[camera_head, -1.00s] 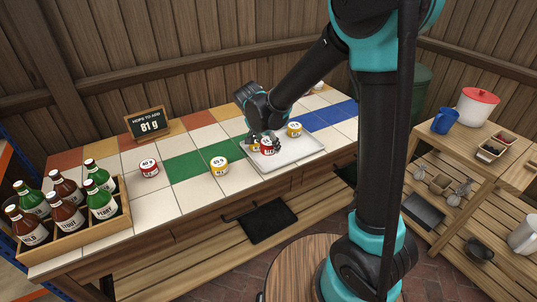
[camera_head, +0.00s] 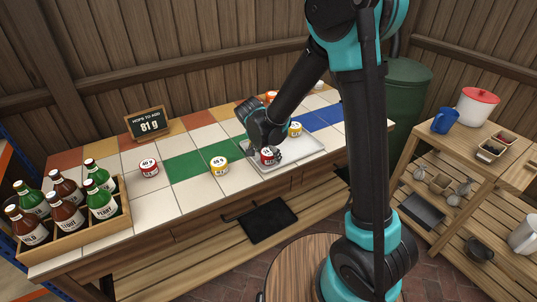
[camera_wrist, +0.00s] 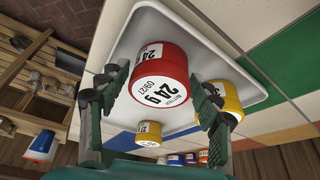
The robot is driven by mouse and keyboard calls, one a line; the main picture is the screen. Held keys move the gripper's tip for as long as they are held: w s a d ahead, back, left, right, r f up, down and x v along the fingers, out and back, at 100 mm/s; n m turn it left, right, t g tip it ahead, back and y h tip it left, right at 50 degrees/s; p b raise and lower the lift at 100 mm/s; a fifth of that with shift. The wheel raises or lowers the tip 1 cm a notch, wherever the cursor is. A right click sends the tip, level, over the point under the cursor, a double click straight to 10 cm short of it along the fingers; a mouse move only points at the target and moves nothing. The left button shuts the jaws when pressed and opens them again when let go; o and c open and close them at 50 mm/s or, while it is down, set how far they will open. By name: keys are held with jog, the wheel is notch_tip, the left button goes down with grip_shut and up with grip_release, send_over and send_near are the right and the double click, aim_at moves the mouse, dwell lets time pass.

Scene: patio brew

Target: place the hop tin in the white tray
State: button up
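A red hop tin labelled 24 g (camera_wrist: 161,75) is between the two fingers of my gripper (camera_wrist: 160,88) in the wrist view, with a finger against each side. In the head view the red tin (camera_head: 267,155) is low over the front-left part of the white tray (camera_head: 295,152); whether it touches the tray floor I cannot tell. A yellow tin (camera_head: 295,129) stands in the tray toward the back. Another yellow tin (camera_wrist: 227,97) is close beside the right finger in the wrist view, partly covered by it; in the head view my gripper hides it.
A yellow tin (camera_head: 219,165) and a red tin (camera_head: 149,168) stand on the tiles left of the tray. A bottle crate (camera_head: 78,232) is at the far left. A sign (camera_head: 148,124) reads 81 g. A side shelf (camera_head: 480,185) stands at right.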

jog(key=shift+o, duration=0.5)
jog(key=shift+r, duration=0.15)
jog(key=v, duration=1.2)
jog(key=s+d+f+n+y, duration=0.1)
jog(key=s+d+f+n, duration=0.15)
jog(key=d, duration=0.55)
jog(key=s+d+f+n, duration=0.1)
jog(key=s+d, duration=0.2)
jog(key=d, duration=0.6)
jog(key=s+d+f+n+y, duration=0.1)
jog(key=s+d+f+n, duration=0.2)
jog(key=s+d, duration=0.6)
jog(key=shift+s+d+f+y, duration=0.25)
jog(key=shift+s+f, duration=0.2)
jog(key=shift+f, duration=0.45)
